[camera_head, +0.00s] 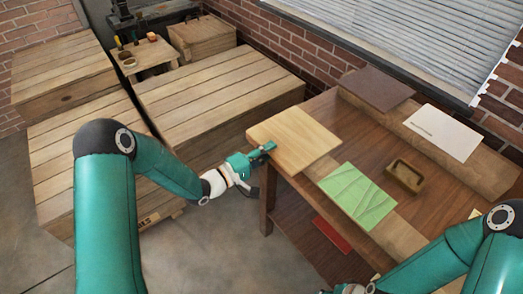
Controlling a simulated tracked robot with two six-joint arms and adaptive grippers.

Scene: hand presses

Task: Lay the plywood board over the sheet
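The pale plywood board (297,138) lies flat at the near left end of the brown table, with its left part at the table's edge. My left gripper (266,150) is at the board's left edge, one finger against it. The lower finger is partly hidden, so I cannot tell whether it is closed on the board. A light green sheet (357,195) with darker lines lies on the table, to the right of and nearer than the board, uncovered. A white sheet with small print (443,132) lies farther back right.
A small wooden tray (404,176) stands right of the green sheet. A dark brown board (377,88) lies at the back. A red item (332,234) is below the tabletop. Large wooden crates (215,95) stand to the left; a brick wall is behind.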

